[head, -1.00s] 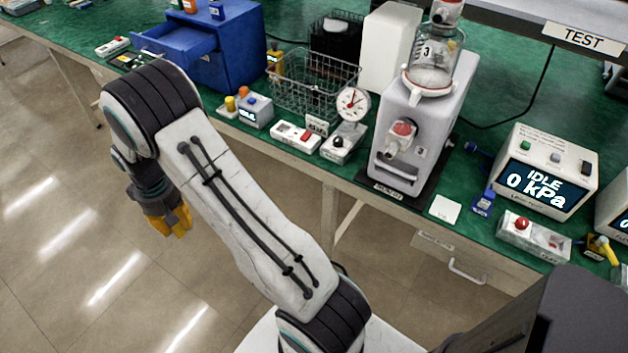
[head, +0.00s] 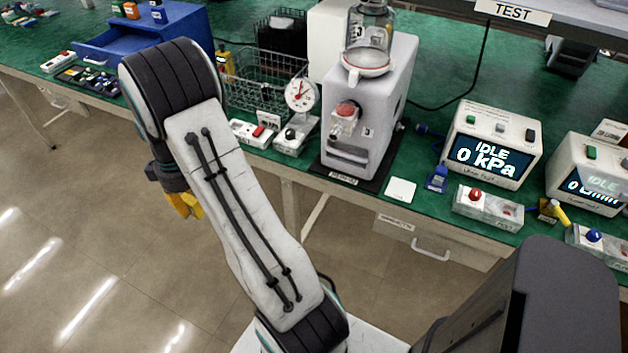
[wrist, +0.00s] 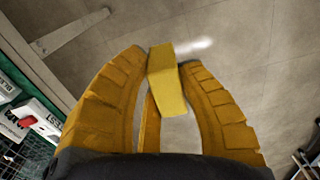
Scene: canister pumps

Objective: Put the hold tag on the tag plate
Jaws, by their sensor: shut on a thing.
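My gripper (head: 184,204) hangs at the left of the head view, over the floor in front of the bench. In the wrist view its yellow fingers (wrist: 168,62) are closed on a small yellow block-like piece (wrist: 172,88), which appears to be the hold tag. Any writing on it cannot be read. In the head view the fingers hide the piece. A flat white square (head: 401,190) lies on the green bench right of the pump with the red button, and may be the tag plate. Nothing lies on it. My gripper is well apart from it.
The canister pump (head: 368,110) stands behind the bench's front edge, with a wire basket (head: 250,85) and dial gauge (head: 300,94) to its left. A blue clip-like item (head: 437,179), an IDLE display box (head: 490,145) and a red-button box (head: 487,207) stand right of the white square.

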